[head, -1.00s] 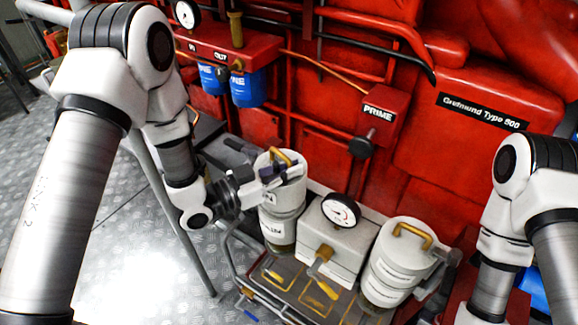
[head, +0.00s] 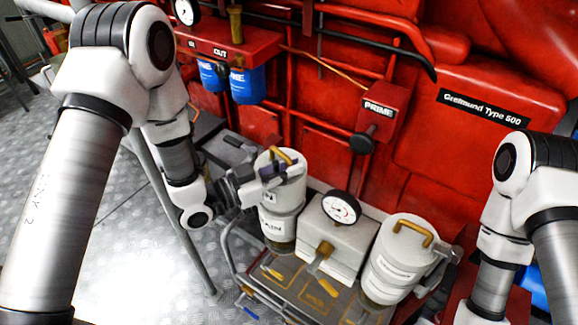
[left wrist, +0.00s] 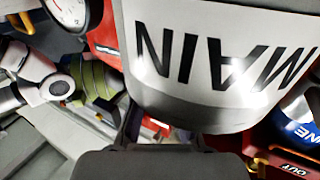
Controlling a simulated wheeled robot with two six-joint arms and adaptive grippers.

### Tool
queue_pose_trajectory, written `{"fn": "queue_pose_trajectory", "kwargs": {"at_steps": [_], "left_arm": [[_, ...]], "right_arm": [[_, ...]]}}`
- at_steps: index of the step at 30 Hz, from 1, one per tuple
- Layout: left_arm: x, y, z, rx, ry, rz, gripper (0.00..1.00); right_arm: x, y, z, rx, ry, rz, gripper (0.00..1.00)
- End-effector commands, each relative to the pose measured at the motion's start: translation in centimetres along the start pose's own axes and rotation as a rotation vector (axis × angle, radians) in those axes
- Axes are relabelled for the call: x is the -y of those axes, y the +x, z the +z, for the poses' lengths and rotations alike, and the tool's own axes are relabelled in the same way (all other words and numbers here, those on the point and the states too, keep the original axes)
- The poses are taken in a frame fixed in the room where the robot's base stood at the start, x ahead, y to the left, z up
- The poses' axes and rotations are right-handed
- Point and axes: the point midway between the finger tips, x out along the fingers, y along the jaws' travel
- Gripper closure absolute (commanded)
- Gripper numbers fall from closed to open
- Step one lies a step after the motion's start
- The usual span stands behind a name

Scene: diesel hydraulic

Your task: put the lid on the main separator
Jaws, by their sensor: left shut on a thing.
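The main separator (head: 276,229) is the left white canister on the rack, with "MAIN" on its side. Its white lid (head: 290,190), with an ochre handle (head: 287,155), is at the top of the canister, upright and lined up with it. I cannot tell whether the lid is fully seated or a thin gap is left. My left gripper (head: 265,178) is shut on the lid at its upper left side. In the left wrist view a white curved wall with an upside-down "MAIN" label (left wrist: 215,60) fills the upper middle. My right gripper is out of view.
A white block with a round gauge (head: 341,208) stands right of the main separator. Further right is another white canister (head: 396,270) with an ochre handle. The red engine with a PRIME box (head: 383,112) and blue filters (head: 247,86) rises behind. Open floor lies left.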

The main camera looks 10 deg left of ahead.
Motion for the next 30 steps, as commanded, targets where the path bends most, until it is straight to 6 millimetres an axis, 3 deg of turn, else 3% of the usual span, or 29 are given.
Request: {"fn": "queue_pose_trajectory", "kwargs": {"at_steps": [30], "left_arm": [[0.0,0.0,1.6,-0.001,0.001,0.0,1.0]], "right_arm": [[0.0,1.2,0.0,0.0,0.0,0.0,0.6]]}}
